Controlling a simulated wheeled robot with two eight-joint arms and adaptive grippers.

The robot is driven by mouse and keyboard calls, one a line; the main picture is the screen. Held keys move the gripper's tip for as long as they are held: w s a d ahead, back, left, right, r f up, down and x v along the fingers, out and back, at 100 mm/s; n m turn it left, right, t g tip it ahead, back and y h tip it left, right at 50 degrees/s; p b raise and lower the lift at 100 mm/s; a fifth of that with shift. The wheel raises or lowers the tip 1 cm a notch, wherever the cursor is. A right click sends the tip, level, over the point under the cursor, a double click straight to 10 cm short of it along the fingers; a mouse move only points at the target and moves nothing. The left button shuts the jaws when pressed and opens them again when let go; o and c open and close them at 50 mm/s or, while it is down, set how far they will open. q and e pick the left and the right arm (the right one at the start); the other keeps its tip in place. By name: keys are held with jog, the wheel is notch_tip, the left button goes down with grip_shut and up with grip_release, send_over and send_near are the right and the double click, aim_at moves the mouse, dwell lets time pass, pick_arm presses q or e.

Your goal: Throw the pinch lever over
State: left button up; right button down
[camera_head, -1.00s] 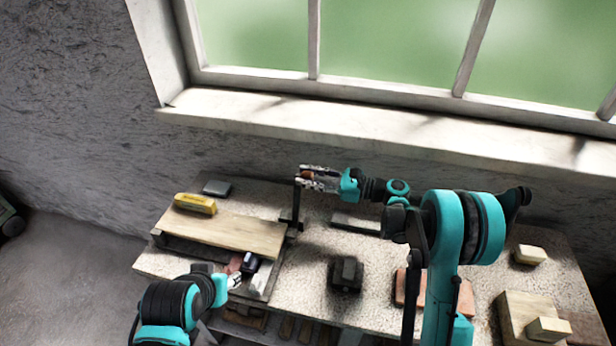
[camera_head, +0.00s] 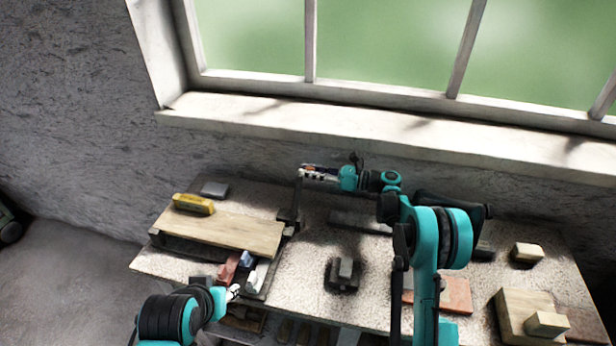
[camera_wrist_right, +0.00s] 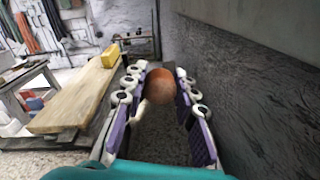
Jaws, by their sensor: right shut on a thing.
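The pinch lever (camera_head: 297,200) stands nearly upright as a dark stem beside the right end of a wooden board. Its round reddish-brown knob (camera_wrist_right: 159,86) shows in the right wrist view, between the two fingers of my right gripper (camera_wrist_right: 162,100). In the head view my right gripper (camera_head: 313,173) is at the top of the stem, shut on the knob, and largely hides it. My left gripper (camera_head: 234,292) is low at the front left, by a tray of small items, apart from the lever. Its fingers are too small to judge.
The wooden board (camera_head: 225,232) carries a yellow block (camera_head: 193,204). A tray (camera_head: 262,280) holds red, blue and white pieces. A dark block (camera_head: 343,274) sits mid-table, with wooden blocks (camera_head: 520,320) at right. The wall and window sill (camera_head: 350,125) stand close behind the lever.

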jog(key=shift+w+d+f+m+b, duration=0.2)
jog(key=shift+w+f+m+b, duration=0.15)
jog(key=shift+w+f+m, duration=0.5)
jog(key=shift+w+d+f+m+b, duration=0.15)
jog(key=shift+w+f+m+b, duration=0.35)
jog(key=shift+f, duration=0.55)
jog(key=c, duration=1.3)
grip_release()
jog(key=shift+f, duration=0.1)
jog(key=shift+o, duration=0.6)
jog(key=shift+w, duration=0.15)
jog(key=v, duration=1.2)
jog(key=shift+w, duration=0.1)
